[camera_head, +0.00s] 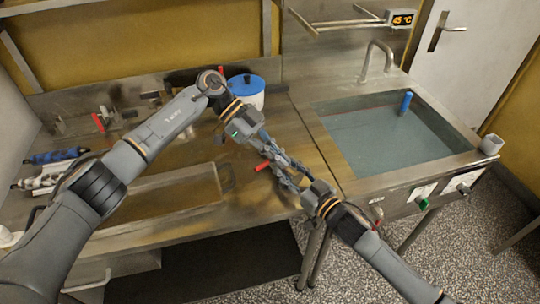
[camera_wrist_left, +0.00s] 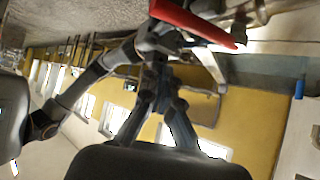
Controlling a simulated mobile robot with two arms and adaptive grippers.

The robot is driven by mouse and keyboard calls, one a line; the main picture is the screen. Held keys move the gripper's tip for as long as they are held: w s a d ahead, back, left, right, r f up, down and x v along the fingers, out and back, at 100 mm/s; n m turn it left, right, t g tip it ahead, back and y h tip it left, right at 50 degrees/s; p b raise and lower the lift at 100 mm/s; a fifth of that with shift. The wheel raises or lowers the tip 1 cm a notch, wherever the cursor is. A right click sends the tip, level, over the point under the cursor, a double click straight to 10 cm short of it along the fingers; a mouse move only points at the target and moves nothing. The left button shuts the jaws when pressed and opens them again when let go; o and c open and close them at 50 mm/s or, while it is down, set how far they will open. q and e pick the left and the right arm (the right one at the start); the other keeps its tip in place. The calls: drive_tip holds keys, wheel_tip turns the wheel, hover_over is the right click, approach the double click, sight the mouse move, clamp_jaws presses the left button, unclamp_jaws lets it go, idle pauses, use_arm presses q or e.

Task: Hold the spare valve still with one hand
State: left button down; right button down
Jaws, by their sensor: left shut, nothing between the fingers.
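The spare valve shows by its red handle (camera_head: 263,166) in the head view, where the two grippers meet over the worktop near the sink. Its body is mostly hidden by fingers. In the left wrist view the red handle (camera_wrist_left: 195,20) crosses the top, with metal parts beside it. My left gripper (camera_head: 294,164) is shut with nothing between its fingers, close to the valve; its fingers (camera_wrist_left: 157,55) show below the handle in the wrist view. My right gripper (camera_head: 290,181) comes in from the lower right at the valve. Its fingers overlap the valve and the left fingers, so its grip is unclear.
A water-filled sink (camera_head: 318,130) lies to the right, with a blue cylinder (camera_head: 406,102) at its far side. A blue-lidded white tub (camera_head: 246,88) stands behind. A shallow tray (camera_head: 150,218) is at the front left. A grey cup (camera_head: 491,144) stands at the sink's right edge.

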use_arm(q)
drive_tip(key=w+v, duration=0.1)
drive_tip(key=v, duration=0.8)
drive_tip(key=shift+w+r, duration=0.3)
drive_tip(key=shift+w, duration=0.2)
drive_tip(key=shift+d, duration=0.1)
drive_tip(key=s+a+f+n+t+h, duration=0.1)
drive_tip(key=s+a+f+n+t, duration=0.1)
drive_tip(key=n, duration=0.7)
drive_tip(key=s+a+f+n+t+h, duration=0.2)
drive_tip(key=a+f+n+t, duration=0.2)
drive_tip(key=a+n+t, duration=0.2)
drive_tip(key=s+a+f+n+t+h, duration=0.2)
drive_tip(key=a+n+t, duration=0.2)
drive_tip(key=n, duration=0.7)
drive_tip(key=shift+f+n+t, duration=0.3)
drive_tip(key=shift+f+t, duration=0.1)
drive_tip(key=shift+t, duration=0.5)
drive_tip(key=shift+a+f+n, duration=0.1)
drive_tip(key=shift+f+n, duration=0.1)
drive_tip(key=shift+n, duration=0.2)
drive_tip(key=x, duration=1)
drive_tip(key=shift+w, duration=0.1)
drive_tip(key=shift+s+d+f, duration=0.15)
drive_tip(key=shift+s+d, duration=0.3)
drive_tip(key=shift+s, duration=0.05)
drive_tip(key=shift+s+d+f, duration=0.2)
drive_tip(key=shift+s+d, duration=0.25)
drive_tip(key=shift+s, duration=0.05)
drive_tip(key=shift+s+d, duration=0.45)
